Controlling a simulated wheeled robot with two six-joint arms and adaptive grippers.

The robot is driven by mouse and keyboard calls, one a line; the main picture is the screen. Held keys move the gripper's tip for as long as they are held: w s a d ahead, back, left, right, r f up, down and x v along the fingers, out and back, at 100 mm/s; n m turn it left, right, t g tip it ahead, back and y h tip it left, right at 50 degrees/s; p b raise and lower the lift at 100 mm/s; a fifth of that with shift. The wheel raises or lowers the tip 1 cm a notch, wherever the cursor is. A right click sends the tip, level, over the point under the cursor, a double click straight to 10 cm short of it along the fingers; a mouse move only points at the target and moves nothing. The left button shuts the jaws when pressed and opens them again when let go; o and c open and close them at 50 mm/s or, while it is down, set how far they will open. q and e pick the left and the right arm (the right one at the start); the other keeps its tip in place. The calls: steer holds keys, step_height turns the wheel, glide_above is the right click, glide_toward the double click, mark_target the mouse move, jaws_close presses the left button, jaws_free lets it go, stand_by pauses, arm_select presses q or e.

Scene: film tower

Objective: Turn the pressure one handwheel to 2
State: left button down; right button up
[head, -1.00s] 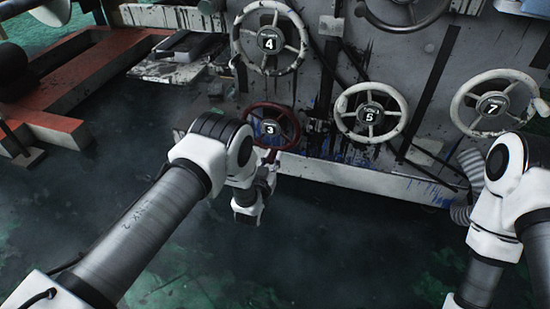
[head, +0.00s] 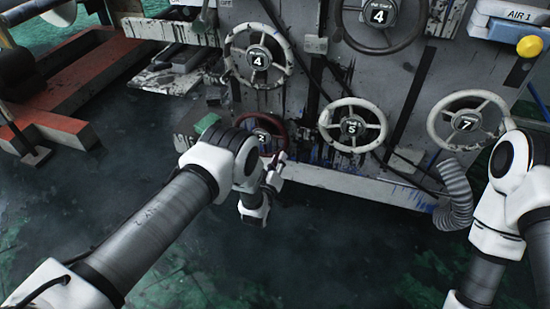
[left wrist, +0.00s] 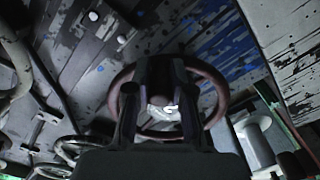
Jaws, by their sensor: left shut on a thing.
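The dark red handwheel (head: 280,127) sits low on the panel in the head view. Its hub disc (head: 262,138) appears to read 2; its name label is too small to read. My left arm and wrist partly hide its lower side. My left gripper (left wrist: 158,85) is at the red handwheel, shut on it, with its two dark fingers reaching over the wheel's hub area. The red rim (left wrist: 222,105) shows around the fingers in the left wrist view. My right arm is at the right of the head view, but its gripper is not visible.
White handwheels reading 4 (head: 258,60), 5 (head: 352,128) and 7 (head: 468,121) are on the same panel. A grey corrugated hose (head: 456,195) hangs at the right. A red-orange beam (head: 60,125) lies at the left. The floor in front is clear.

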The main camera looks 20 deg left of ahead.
arm_select(q)
steer(key=shift+d+r+n+p, duration=0.25)
steer(key=shift+r+n+p, duration=0.15)
steer(key=shift+n, duration=0.1)
steer(key=c, duration=1)
jaws_free()
steer(key=shift+c, duration=0.2)
steer(key=s, duration=1.2)
steer(key=shift+a, duration=0.2)
